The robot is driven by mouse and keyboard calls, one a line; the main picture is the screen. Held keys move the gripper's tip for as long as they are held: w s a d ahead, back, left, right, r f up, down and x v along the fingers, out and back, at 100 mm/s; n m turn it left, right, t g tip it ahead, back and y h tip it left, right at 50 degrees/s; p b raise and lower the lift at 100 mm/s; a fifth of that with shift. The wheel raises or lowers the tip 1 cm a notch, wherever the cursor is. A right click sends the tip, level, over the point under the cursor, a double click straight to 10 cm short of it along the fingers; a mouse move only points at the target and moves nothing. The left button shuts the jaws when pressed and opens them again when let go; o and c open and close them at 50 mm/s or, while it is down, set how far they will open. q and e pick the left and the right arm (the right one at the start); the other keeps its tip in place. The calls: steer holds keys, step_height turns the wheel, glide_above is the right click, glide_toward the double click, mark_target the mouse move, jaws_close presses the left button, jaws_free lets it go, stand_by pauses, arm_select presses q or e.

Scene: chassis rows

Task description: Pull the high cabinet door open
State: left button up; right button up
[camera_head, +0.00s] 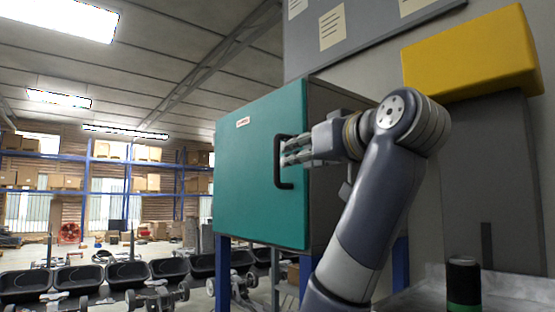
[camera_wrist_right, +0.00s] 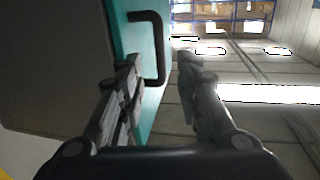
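The high cabinet has a teal door (camera_head: 245,180) with a small label near its top, and a dark grey side (camera_head: 325,100). The door looks shut against the cabinet body. A black bar handle (camera_head: 282,170) stands upright near the door's right edge. My right gripper (camera_head: 285,153) is at the handle's upper part, its fingers reaching in from the right. In the right wrist view the gripper (camera_wrist_right: 160,75) is open, and the handle (camera_wrist_right: 160,45) shows between the two fingertips. I cannot tell whether a finger touches it. My left gripper is out of view.
A yellow box (camera_head: 470,52) sits at the upper right by the wall. A dark cylinder with a green band (camera_head: 463,285) stands on a grey surface at the lower right. Blue legs (camera_head: 222,270) support the cabinet. Black tubs and wheeled chassis (camera_head: 150,298) line the floor at left.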

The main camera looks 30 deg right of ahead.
mark_target(278, 159)
steer(key=w+p, duration=0.2)
steer(key=w, duration=0.1)
steer(key=w+p, duration=0.1)
steer(key=w, duration=0.2)
steer(key=w+d+p, duration=0.1)
steer(key=w+p, duration=0.1)
steer(key=w, duration=0.1)
steer(key=shift+w+d+r+p, duration=0.1)
steer(key=shift+w+r+p, duration=0.05)
steer(key=shift+r+p, duration=0.15)
steer(key=shift+w+d+f, duration=0.1)
steer(key=shift+w+f, duration=0.05)
steer(key=shift+w, duration=0.55)
steer(key=shift+c, duration=0.4)
jaws_close()
